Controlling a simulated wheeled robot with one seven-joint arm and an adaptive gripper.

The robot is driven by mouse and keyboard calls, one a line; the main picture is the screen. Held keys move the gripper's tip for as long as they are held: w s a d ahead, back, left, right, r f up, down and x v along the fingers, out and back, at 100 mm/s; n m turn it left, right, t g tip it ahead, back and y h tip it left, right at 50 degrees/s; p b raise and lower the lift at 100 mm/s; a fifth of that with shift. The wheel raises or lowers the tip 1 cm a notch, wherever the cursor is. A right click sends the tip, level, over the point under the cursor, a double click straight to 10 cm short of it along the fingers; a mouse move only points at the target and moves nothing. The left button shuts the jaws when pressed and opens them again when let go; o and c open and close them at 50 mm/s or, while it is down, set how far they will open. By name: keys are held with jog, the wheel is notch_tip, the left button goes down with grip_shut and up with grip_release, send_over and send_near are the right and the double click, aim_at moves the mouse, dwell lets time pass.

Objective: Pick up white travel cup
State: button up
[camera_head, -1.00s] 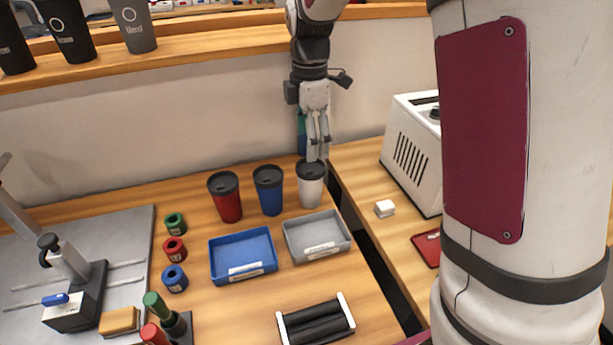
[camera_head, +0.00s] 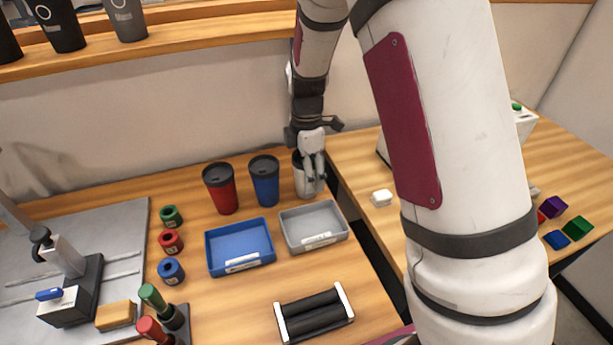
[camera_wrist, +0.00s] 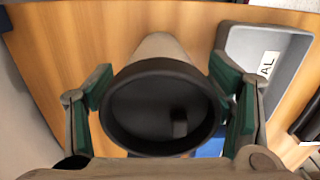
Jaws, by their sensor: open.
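The white travel cup (camera_head: 300,184) stands upright at the back right of the table, beside the blue cup (camera_head: 264,184) and the red cup (camera_head: 222,190). My gripper (camera_head: 314,186) covers part of it from above in the head view. In the wrist view, the white cup's dark lid (camera_wrist: 162,106) fills the middle, with its pale body (camera_wrist: 160,46) behind. The open green-padded fingers (camera_wrist: 165,90) are on either side of the lid. I cannot tell whether they touch it.
A grey tray (camera_head: 342,236) and a blue tray (camera_head: 268,262) lie in front of the cups. A shelf (camera_head: 200,48) and wall are behind. A dark gap (camera_head: 352,222) runs right of the cup. A white block (camera_head: 381,198) lies beyond it.

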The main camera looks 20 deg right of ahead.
jog(key=shift+f, duration=0.2)
jog(key=c, duration=0.7)
jog(key=shift+r, duration=0.1)
